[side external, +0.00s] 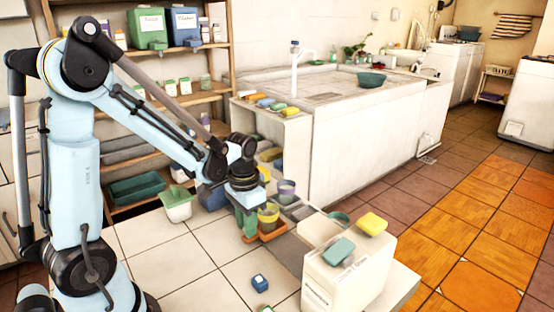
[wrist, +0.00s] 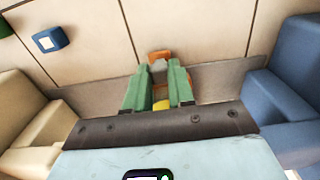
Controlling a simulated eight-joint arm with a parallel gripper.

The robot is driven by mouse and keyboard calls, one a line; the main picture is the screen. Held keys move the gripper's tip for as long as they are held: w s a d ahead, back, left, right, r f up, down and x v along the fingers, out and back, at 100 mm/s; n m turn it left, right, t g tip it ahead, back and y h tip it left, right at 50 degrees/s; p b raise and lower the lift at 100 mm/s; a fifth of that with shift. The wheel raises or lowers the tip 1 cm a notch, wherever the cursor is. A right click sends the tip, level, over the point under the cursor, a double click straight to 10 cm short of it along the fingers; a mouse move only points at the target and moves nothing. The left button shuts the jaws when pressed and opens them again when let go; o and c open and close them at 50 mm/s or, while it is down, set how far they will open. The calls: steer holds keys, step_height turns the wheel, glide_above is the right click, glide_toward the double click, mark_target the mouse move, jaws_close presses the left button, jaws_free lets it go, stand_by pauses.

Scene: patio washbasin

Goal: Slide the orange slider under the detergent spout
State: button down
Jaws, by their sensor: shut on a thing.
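The orange slider (side external: 270,236) is a low tray-like piece on a grey strip on the tiled surface, with a yellow cup (side external: 268,213) on it. In the wrist view an orange part of the slider (wrist: 160,55) shows at the tips of my green fingers. My gripper (side external: 246,228) points down and is shut on the slider; the fingers also show in the wrist view (wrist: 160,68). A bit of yellow (wrist: 161,104) shows between the fingers. A cream container (side external: 345,272) stands at one end of the strip and a blue container (wrist: 292,82) at the other. I cannot make out the detergent spout.
A small blue cube (side external: 260,283) lies on the tiles in front. A yellow sponge (side external: 373,224) and a teal sponge (side external: 339,251) lie on the cream container. The white washbasin (side external: 350,135) is at the back. The front tiles are mostly clear.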

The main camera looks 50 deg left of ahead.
steer(key=shift+a, duration=0.4)
steer(key=c, duration=1)
jaws_free()
steer(key=shift+o, duration=0.2)
step_height(320, 180, up, 12)
